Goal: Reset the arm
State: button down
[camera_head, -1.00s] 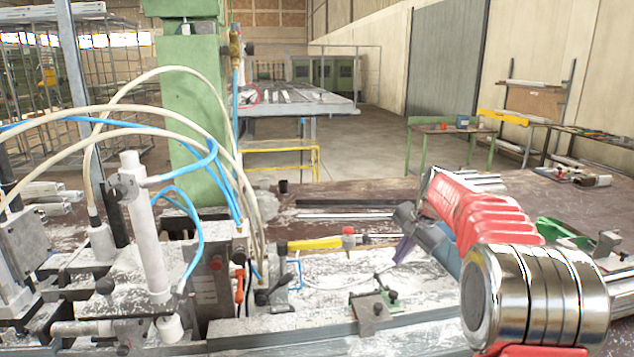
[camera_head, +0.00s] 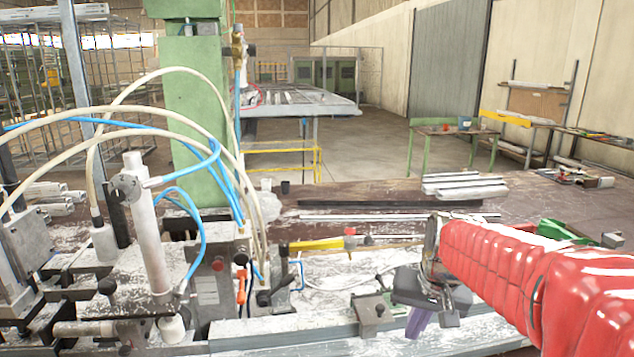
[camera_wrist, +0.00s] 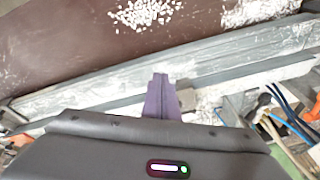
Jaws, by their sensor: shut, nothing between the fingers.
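My red arm reaches in from the right of the head view. My gripper (camera_head: 418,322), with purple fingers, hangs above the front part of the bench, pointing down. In the wrist view the purple fingers (camera_wrist: 161,97) are together with nothing between them. They are over the pale, dusty strip of the bench, near a long grey rail (camera_wrist: 215,75). The head view shows the fingers only partly, below the dark gripper body.
A clamp machine (camera_head: 150,230) with white and blue hoses stands on the left. A small clamp block (camera_head: 370,312) is just left of my gripper. Stacked metal profiles (camera_head: 464,186) lie behind on the brown bench top (camera_head: 400,193). A green clamp (camera_head: 560,230) is at right.

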jog(key=s+a+r+n+t, duration=0.1)
jog(key=s+a+n+t, duration=0.1)
jog(key=s, duration=1.7)
jog(key=shift+a+r+n+h, duration=0.2)
jog(key=shift+a+n+h, duration=0.1)
jog(key=shift+a+n, duration=0.35)
